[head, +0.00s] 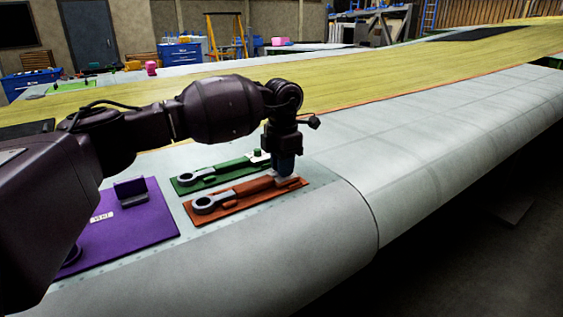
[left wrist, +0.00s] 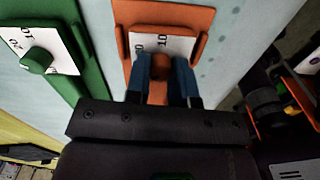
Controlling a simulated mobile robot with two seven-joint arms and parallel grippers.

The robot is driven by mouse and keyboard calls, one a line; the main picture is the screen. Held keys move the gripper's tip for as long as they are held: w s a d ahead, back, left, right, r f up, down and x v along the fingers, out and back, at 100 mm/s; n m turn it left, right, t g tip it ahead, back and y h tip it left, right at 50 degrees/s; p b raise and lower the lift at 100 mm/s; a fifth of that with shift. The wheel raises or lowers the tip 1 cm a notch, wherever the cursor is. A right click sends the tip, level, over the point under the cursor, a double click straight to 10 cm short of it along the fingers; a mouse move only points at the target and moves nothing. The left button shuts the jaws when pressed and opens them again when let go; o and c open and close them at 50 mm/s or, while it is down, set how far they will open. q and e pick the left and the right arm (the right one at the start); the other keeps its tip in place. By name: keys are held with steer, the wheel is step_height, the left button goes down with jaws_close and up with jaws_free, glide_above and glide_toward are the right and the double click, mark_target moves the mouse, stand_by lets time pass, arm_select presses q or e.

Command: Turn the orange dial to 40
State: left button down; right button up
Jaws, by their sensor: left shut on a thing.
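The orange dial's knob (left wrist: 160,66) shows in the left wrist view between the two blue fingers of my left gripper (left wrist: 162,78), which is shut on it. Behind the knob is a white number card (left wrist: 178,46) on the orange plate (left wrist: 142,14). A 10 shows near the knob, and the rest of the scale is partly hidden. I cannot read the dial's setting. In the head view, my left gripper (head: 284,166) points down at the far right end of the orange plate (head: 240,208), and the knob is hidden behind the fingers. My right gripper is not in view.
A green plate (head: 186,190) with its own dial (left wrist: 37,60) lies beside the orange one. A purple plate (head: 140,228) with a raised bracket lies nearer on the left. All lie on the grey wing surface (head: 300,250), whose right part is clear.

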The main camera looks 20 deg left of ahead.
arm_select(q)
steer(key=n+p, duration=0.2)
steer(key=n, duration=0.1)
steer(key=shift+r, duration=0.3)
steer(key=shift+f+n+p, duration=0.1)
steer(key=shift+n+p, duration=0.35)
steer(key=shift+n, duration=0.15)
steer(key=shift+n+p, duration=0.3)
steer(key=shift+n, duration=0.3)
steer(key=shift+f, duration=0.15)
